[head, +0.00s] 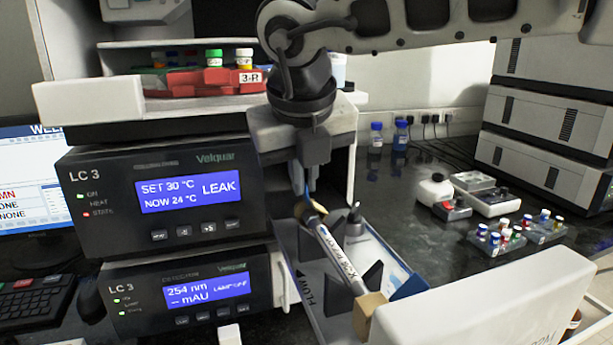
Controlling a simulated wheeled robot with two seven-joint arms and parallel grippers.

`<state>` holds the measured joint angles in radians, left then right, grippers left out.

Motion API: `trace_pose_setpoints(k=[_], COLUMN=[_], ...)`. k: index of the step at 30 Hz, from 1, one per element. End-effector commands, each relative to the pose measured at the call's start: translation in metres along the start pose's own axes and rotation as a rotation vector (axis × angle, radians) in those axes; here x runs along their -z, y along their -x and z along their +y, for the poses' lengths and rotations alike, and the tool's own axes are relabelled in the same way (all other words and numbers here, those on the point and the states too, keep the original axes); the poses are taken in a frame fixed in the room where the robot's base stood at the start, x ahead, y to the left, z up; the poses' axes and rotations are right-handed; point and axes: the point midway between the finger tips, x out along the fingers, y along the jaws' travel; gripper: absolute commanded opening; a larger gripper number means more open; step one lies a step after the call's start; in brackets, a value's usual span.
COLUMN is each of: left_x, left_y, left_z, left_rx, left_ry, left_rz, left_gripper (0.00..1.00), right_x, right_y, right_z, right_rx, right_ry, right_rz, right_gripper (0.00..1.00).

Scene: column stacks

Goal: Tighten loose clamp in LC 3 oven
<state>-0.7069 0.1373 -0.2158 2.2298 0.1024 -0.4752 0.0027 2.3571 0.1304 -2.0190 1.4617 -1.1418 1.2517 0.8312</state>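The LC 3 oven (172,228) stands at left; its blue display reads SET 30 °C, NOW 24 °C, LEAK. Dark upright brackets (372,277) stand by the column. A tan ring-like part (312,211) is at its far end and a tan block (368,312) at its near end. I cannot tell which part is the loose clamp. My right gripper (305,188) points down just above the column's far end; its finger gap is unclear. My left gripper is not in view.
A second LC 3 unit (190,296) sits below the oven. A red rack (205,80) of bottles stands on the shelf above. A white box-like part (485,305) blocks the front right. Vial racks (496,238) and blue-capped bottles (376,138) stand on the dark bench.

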Motion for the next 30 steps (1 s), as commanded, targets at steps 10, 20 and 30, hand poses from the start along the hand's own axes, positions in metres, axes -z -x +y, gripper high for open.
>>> trace_pose_setpoints(k=[10,20,30], left_x=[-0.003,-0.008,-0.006], left_y=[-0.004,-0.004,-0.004], left_z=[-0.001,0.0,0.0], left_rx=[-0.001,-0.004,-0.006], left_ry=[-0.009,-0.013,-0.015], left_rz=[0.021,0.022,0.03], left_gripper=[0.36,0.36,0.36], right_x=[0.001,0.003,0.004], right_y=[-0.003,-0.008,-0.011], right_z=[0.018,0.031,0.037], right_rx=[0.246,0.471,0.591], right_ry=[0.104,0.195,0.242], right_rz=[-0.004,-0.004,-0.005], right_gripper=[0.0,0.0,0.0])
